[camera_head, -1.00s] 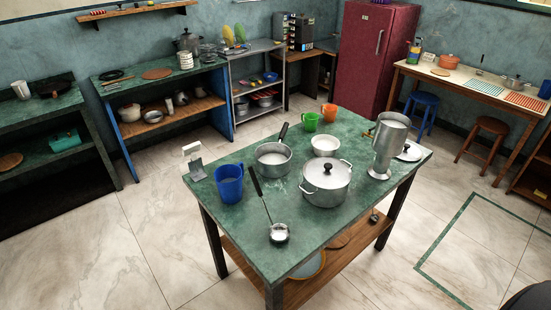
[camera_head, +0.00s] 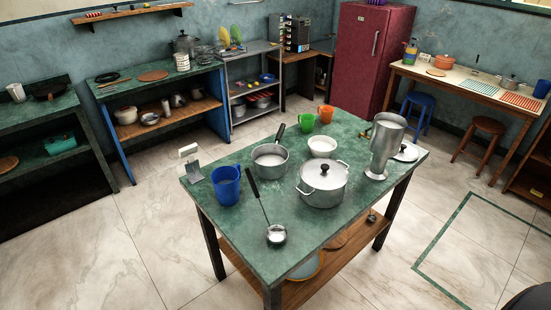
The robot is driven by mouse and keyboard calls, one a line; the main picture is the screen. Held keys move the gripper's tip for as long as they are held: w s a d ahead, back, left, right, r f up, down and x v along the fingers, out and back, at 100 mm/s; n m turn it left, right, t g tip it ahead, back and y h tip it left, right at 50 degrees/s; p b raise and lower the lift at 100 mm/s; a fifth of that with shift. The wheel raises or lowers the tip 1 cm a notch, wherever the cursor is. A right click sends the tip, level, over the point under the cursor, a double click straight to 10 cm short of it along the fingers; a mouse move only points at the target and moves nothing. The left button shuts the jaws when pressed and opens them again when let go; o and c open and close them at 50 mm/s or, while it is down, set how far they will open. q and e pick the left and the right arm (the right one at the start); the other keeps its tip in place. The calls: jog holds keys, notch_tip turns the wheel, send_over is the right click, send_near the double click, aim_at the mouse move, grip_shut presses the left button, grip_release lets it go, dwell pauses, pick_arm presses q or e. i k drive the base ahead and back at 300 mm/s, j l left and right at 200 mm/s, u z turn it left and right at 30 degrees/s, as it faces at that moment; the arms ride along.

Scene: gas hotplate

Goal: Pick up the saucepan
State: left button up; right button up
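The saucepan (camera_head: 270,163) stands upright on the green-topped table (camera_head: 228,241) in the middle of the view. It is silver, with a dark handle pointing up and to the right, away from me. A lidded silver pot (camera_head: 322,190) stands to its lower right, and a white bowl (camera_head: 322,146) to its right. A ladle (camera_head: 275,233) lies nearer to me, its dark handle reaching up towards the saucepan's left side. Neither of my grippers shows in the view.
A blue mug (camera_head: 226,187) is left of the saucepan. A tall metal pitcher (camera_head: 384,150) is at the right. The table's near left part is bare. Open floor (camera_head: 150,240) lies left of the table.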

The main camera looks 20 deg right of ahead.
aim_at(270, 161)
jog(key=i+j+z, duration=0.15)
jog(key=j+z, duration=0.25)
jog(key=i+j+z, duration=0.1)
jog(key=j+z, duration=0.15)
jog(key=z, duration=0.15)
